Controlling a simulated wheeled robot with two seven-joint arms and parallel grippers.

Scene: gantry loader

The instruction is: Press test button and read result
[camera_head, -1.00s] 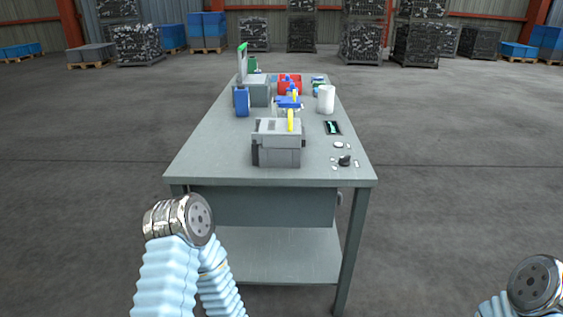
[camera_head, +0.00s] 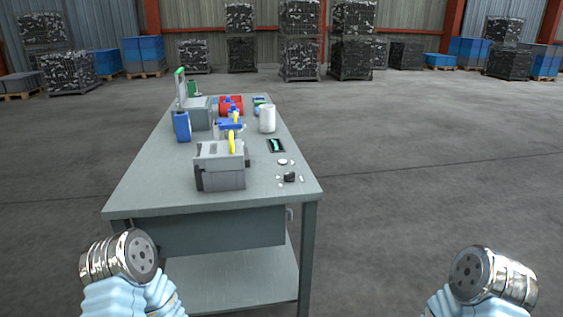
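A grey worktable (camera_head: 150,185) stands left of centre. A grey box-shaped device (camera_head: 220,168) with a yellow part (camera_head: 232,142) on top sits near its front edge. A small dark panel with a green area (camera_head: 276,145) lies to its right. A second grey unit (camera_head: 200,112) with an upright green-topped plate (camera_head: 181,88) stands at the back left. I cannot make out a test button or a readable result. Only metal joints and blue-sleeved links of my two arms show at the bottom; neither gripper is in view.
On the table are a blue container (camera_head: 181,126), a white cylinder (camera_head: 267,119), a red object (camera_head: 231,103) and small loose parts (camera_head: 289,177). Metal cages and blue crates (camera_head: 143,55) line the back wall. The floor right of the table is clear.

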